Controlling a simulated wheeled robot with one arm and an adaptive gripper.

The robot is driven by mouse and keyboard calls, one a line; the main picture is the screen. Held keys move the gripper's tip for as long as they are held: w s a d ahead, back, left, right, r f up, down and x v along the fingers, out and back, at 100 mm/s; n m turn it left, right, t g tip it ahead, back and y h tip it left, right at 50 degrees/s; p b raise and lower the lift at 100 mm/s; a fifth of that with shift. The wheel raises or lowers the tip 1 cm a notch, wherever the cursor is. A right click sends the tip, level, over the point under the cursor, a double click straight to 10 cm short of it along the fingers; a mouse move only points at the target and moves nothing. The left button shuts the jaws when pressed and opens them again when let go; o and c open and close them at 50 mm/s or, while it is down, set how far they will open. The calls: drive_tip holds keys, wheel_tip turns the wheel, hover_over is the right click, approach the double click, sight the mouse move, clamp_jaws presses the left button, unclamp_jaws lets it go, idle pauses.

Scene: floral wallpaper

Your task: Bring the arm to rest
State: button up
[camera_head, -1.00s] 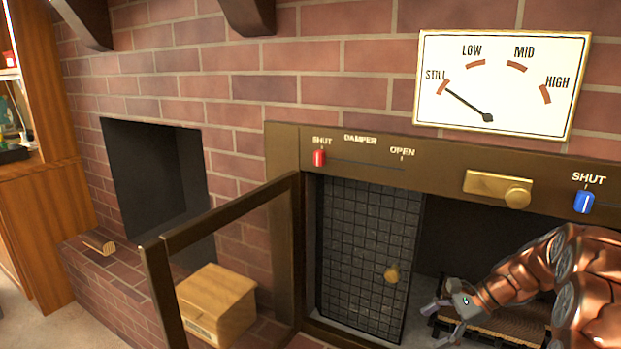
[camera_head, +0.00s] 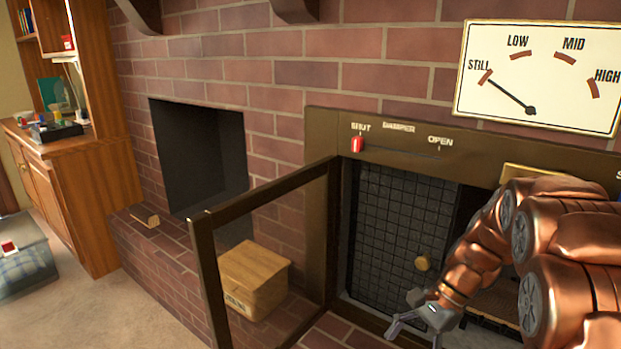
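My copper arm comes in from the right side of the view. It ends in my gripper (camera_head: 418,325), low in front of the fireplace opening. Its grey fingers look spread apart, with nothing between them. The gripper is just below the brass knob (camera_head: 423,263) on the black mesh screen (camera_head: 390,235). The arm hides part of the opening and the right part of the brass frame (camera_head: 325,140).
A dark-framed door (camera_head: 205,270) stands swung open at left of the fireplace. A wooden box (camera_head: 252,280) sits on the brick hearth behind it. The red damper slider (camera_head: 357,144) is at SHUT. The gauge (camera_head: 540,78) needle points to STILL. Carpet (camera_head: 100,310) at left is clear.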

drive_tip(key=s+r+n+h+p, duration=0.2)
drive_tip(key=s+r+n+p, duration=0.2)
drive_tip(key=s+r+p, duration=0.4)
drive_tip(key=s+r+n+h+p, duration=0.2)
drive_tip(key=s+r+n+p, duration=0.2)
drive_tip(key=r+p, duration=0.9)
drive_tip(key=s+a+r+n+t+h+p, duration=0.1)
drive_tip(key=s+r+n+p, duration=0.3)
drive_tip(key=s+r+p, duration=0.7)
drive_tip(key=shift+s+r+n+h, duration=0.4)
drive_tip(key=shift+r+h, duration=0.4)
drive_tip(key=shift+r, duration=1.7)
drive_tip(key=shift+c, duration=0.2)
